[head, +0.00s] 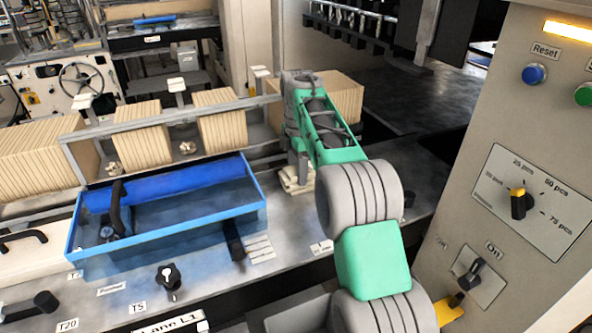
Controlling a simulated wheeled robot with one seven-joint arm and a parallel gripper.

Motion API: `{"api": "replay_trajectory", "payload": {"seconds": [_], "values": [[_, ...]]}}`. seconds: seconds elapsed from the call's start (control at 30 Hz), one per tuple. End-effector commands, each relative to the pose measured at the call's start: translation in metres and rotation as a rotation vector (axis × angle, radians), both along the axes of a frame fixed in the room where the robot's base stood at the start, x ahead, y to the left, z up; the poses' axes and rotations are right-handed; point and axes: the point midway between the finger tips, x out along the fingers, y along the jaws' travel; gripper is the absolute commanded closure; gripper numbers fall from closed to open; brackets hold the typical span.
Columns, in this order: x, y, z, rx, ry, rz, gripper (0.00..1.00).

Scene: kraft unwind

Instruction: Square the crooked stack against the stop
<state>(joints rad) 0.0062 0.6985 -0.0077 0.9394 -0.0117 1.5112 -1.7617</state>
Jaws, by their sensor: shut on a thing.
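Several tan kraft stacks stand in a row along the back of the bench: a wide one at far left (40,160), two narrower ones in the middle (145,135) (222,118), and one on the right (342,97), partly hidden behind my arm. A grey rail (170,118) with upright plates runs along them. My gripper (297,175) points down at the bench, right of the blue tray. It is shut on a small pale, layered piece (298,187), mostly covered by the fingers. I cannot tell which stack is crooked or which part is the stop.
A blue tray (255,207) with a blue roll and a black-handled tool stands left of my gripper. A black knob (168,278) sits in front. A control panel (520,180) with buttons and dials fills the right. A dark flat surface (415,95) lies behind.

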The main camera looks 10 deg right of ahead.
Motion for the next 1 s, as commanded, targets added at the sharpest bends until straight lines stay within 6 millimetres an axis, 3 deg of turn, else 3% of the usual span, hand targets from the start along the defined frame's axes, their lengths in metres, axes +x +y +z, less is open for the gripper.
{"api": "replay_trajectory", "payload": {"seconds": [1.0], "values": [[0.002, -0.012, 0.000, 0.000, -0.001, 0.000, 0.96]]}}
